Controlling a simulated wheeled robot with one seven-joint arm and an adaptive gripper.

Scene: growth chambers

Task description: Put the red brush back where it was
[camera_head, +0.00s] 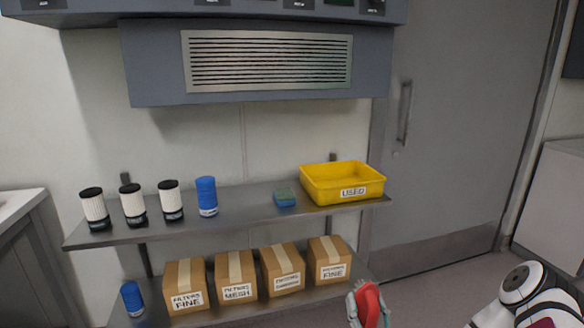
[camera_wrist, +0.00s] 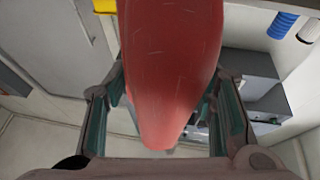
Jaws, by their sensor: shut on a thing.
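The red brush (camera_head: 369,303) shows at the bottom of the head view, held in my gripper (camera_head: 368,312) in front of and below the shelves. In the wrist view the red brush (camera_wrist: 172,70) fills the middle, between the two fingers of my gripper (camera_wrist: 165,125). The gripper is shut on it. Only a smooth red part of the brush shows; its bristles are not visible. The brush is clear of the shelves.
The upper shelf (camera_head: 245,212) holds several filter cylinders (camera_head: 133,205), a blue-green sponge (camera_head: 284,198) and a yellow bin (camera_head: 318,190) marked USED. The lower shelf holds several cardboard boxes (camera_head: 236,278) and a blue cylinder (camera_head: 132,298). A grey door (camera_head: 450,130) stands right.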

